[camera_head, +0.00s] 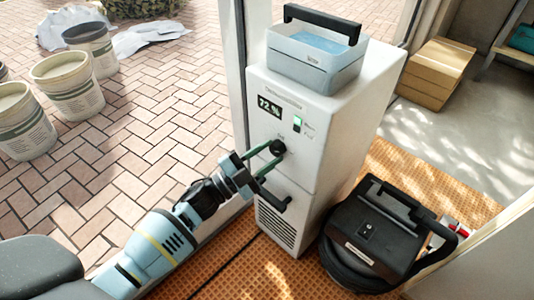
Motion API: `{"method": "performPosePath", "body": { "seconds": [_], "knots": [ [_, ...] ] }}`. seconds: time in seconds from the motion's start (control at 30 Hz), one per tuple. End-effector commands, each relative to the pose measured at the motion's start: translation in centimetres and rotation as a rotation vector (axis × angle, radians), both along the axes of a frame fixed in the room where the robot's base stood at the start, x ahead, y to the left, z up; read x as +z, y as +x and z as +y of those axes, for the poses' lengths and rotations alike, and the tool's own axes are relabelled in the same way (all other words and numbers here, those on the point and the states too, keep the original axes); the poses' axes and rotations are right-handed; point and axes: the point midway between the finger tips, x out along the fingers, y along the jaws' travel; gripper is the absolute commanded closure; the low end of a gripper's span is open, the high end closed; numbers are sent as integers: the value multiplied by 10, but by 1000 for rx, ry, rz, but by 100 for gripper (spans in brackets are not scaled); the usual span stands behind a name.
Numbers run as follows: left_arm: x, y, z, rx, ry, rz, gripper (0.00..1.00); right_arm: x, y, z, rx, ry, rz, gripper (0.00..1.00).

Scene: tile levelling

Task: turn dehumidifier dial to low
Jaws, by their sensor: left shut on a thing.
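The white dehumidifier (340,115) stands upright on the orange mat in the middle of the view. Its display (269,106) reads 72 %, and a small green-lit switch (298,123) sits beside it. The dark round dial (278,147) is on the front below the display. My left gripper (270,155) reaches in from the lower left, with its green fingers at the dial and shut on it. The dial's pointer and setting marks are too small to read. My right gripper is not in view.
A blue-grey container with a black handle (315,62) sits on the dehumidifier. A black machine (372,235) stands close on its right. Several buckets (68,85) stand on brick paving at left. Cardboard boxes (435,72) lie at back right. The orange mat (395,160) is partly clear.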

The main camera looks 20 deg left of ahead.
Motion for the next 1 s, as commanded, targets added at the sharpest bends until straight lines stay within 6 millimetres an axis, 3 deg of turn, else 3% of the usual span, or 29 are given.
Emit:
{"method": "performPosePath", "body": {
  "seconds": [0.5,1.0],
  "knots": [
    [6,2,4,2,396,-144,88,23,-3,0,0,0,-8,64],
    [5,2,4,3,523,-189,88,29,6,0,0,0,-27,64]
  ]
}}
